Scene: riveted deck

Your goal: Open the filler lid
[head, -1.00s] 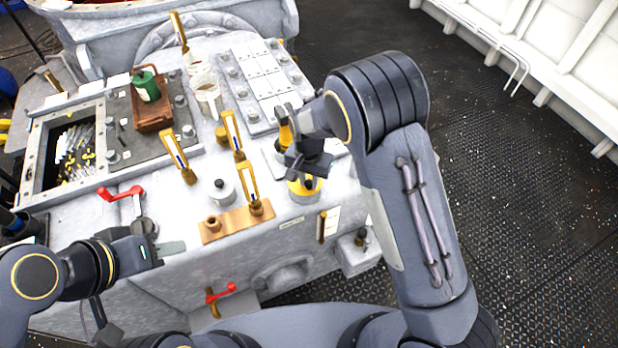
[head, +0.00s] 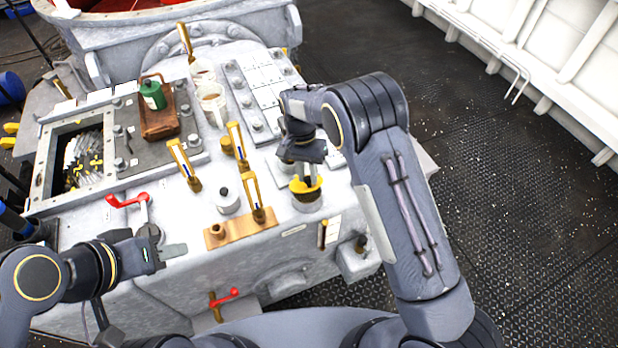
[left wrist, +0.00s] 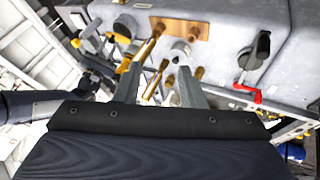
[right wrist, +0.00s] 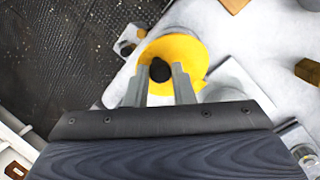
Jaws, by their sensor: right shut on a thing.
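The yellow filler lid (head: 313,191), a round disc, sits on a short grey filler neck (head: 307,204) at the front right of the machine top. It looks tilted in the head view. My right gripper (head: 308,170) is over it, pointing down. In the right wrist view the lid (right wrist: 190,50) has a black knob (right wrist: 160,70) between the fingertips, and my right gripper (right wrist: 160,75) is shut on that knob. My left gripper (head: 178,250) is empty above the front left of the machine. Its fingers stand apart in the left wrist view (left wrist: 158,72).
Brass-framed gauges (head: 253,195) and a grey cap (head: 226,198) stand left of the lid. A red-handled crank (head: 128,201) is near my left gripper. A green can (head: 153,95) sits in a brown tray (head: 160,122). Open deck lies to the right.

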